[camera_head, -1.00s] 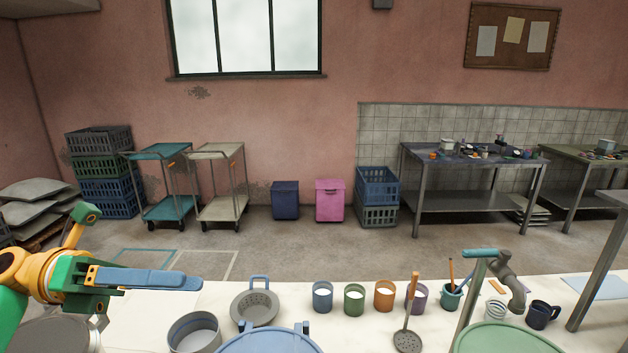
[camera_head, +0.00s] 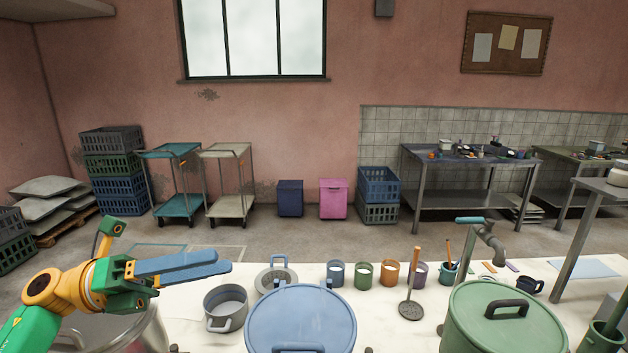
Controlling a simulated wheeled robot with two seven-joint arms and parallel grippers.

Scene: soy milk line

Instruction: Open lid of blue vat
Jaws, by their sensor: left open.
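The blue vat's lid (camera_head: 301,318) is a round pale-blue disc at the bottom centre. It lies flat on the vat, with a dark blue handle (camera_head: 299,348) at its near edge, cut by the frame. The vat's body is mostly hidden or out of frame. My left gripper (camera_head: 222,263) is open and empty, with blue fingers pointing right. In the picture it is up and left of the lid, apart from it. My right gripper is not in view.
A large metal pot (camera_head: 100,333) is below my left arm.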

